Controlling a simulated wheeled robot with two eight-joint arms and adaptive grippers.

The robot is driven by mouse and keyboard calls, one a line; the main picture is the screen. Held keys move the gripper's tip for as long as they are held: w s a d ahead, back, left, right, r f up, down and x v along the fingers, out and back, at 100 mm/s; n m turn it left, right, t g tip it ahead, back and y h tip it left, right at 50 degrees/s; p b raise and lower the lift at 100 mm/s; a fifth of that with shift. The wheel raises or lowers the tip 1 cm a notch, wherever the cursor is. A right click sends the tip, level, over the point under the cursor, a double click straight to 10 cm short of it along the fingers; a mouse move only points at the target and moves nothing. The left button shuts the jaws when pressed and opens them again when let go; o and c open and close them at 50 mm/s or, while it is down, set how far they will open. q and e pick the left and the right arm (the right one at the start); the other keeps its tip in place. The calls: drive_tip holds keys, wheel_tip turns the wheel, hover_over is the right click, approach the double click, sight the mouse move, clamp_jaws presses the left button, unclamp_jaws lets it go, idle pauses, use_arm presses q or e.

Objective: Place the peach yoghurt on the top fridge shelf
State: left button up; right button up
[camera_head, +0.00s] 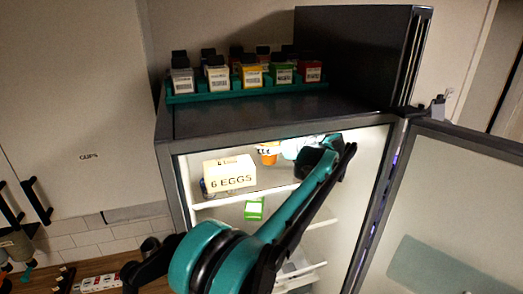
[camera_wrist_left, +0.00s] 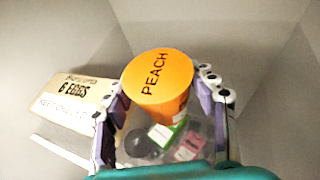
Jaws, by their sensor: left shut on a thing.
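The peach yoghurt (camera_wrist_left: 158,75) is an orange cup with PEACH on its lid, upright in the left wrist view. My left gripper (camera_wrist_left: 160,105) is shut on it, one finger on each side of the cup. In the head view the orange cup (camera_head: 268,154) shows inside the open fridge, at the level of the top shelf (camera_head: 255,195), right of the egg box. My left gripper (camera_head: 290,150) is beside it, partly hidden by the fridge's top edge. I cannot tell whether the cup touches the shelf. My right gripper is not in view.
The egg box (camera_head: 229,174) stands on the top shelf at the left. A green-and-white pack (camera_head: 254,209) is below that shelf. The fridge door (camera_head: 450,210) stands open on the right. A green rack (camera_head: 245,92) with several bottles stands on the fridge.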

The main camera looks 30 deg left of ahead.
use_arm(q)
drive_tip(key=a, duration=0.1)
drive_tip(key=w+a, duration=0.1)
drive_tip(key=shift+w+a+f, duration=0.15)
drive_tip(key=shift+w+a, duration=0.1)
drive_tip(key=shift+a, duration=0.5)
drive_tip(key=f+b, duration=0.2)
drive_tip(key=f, duration=0.1)
drive_tip(key=shift+a+f, duration=0.15)
drive_tip(key=shift+a, duration=0.2)
drive_tip(key=shift+w+f, duration=0.1)
drive_tip(key=shift+f, duration=0.1)
drive_tip(key=shift+r, duration=0.15)
drive_tip(key=o, duration=1)
drive_tip(key=shift+o, duration=0.4)
